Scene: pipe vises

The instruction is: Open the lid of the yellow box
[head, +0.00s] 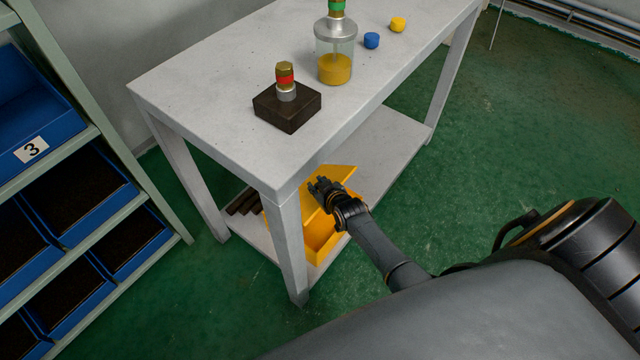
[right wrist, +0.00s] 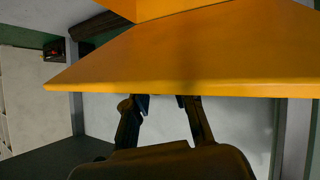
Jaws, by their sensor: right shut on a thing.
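The yellow box (head: 320,246) sits on the lower shelf of the grey table, partly hidden by a table leg and my arm. Its lid (head: 343,173) is raised and tilted, with a gap at the front. My right gripper (head: 322,187) is at the lid and shut on its edge. In the right wrist view the lid (right wrist: 190,55) fills the upper part as a broad tilted panel. There my right gripper (right wrist: 162,100) has its two fingers at the lid's near edge, their tips partly hidden by it. My left gripper is not in view.
The grey table (head: 190,80) stands over the box, its front leg (head: 287,245) close by. On top are a dark block (head: 287,110) with a fitting, a jar (head: 335,62), a blue cap (head: 371,40) and a yellow cap (head: 398,25). A bin rack (head: 150,195) stands left.

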